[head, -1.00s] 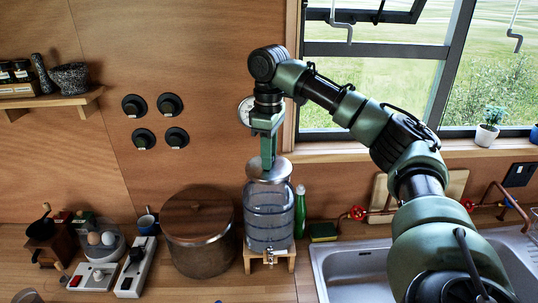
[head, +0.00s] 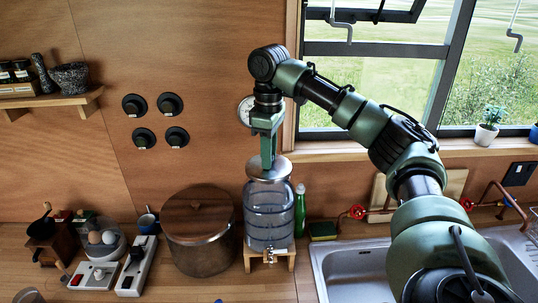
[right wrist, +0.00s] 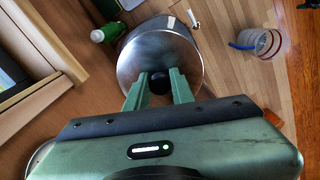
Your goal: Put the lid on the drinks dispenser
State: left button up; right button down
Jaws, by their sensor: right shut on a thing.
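The drinks dispenser (head: 269,217) is a clear ribbed jar with a tap at its lower front, on a small wooden stand (head: 290,259). The round metal lid (head: 270,172) is at the top of the jar, level and over its mouth; I cannot tell if it is fully seated. My right gripper (head: 268,165) points down from above and is shut on the lid's knob. In the right wrist view the lid (right wrist: 160,55) fills the space beyond the fingers, with its dark knob (right wrist: 160,82) between the fingertips (right wrist: 159,80). The left gripper is not in view.
A wooden-lidded pot (head: 199,230) stands close left of the dispenser. A green bottle (head: 300,211) stands close right, with the sink (head: 352,272) beyond it. Power strips (head: 135,267) and an egg holder (head: 102,240) are further left.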

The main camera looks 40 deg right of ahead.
jog(key=shift+f, duration=0.8)
dwell(1.1)
jog(key=c, duration=1.1)
grip_release()
jog(key=shift+r, duration=3.85)
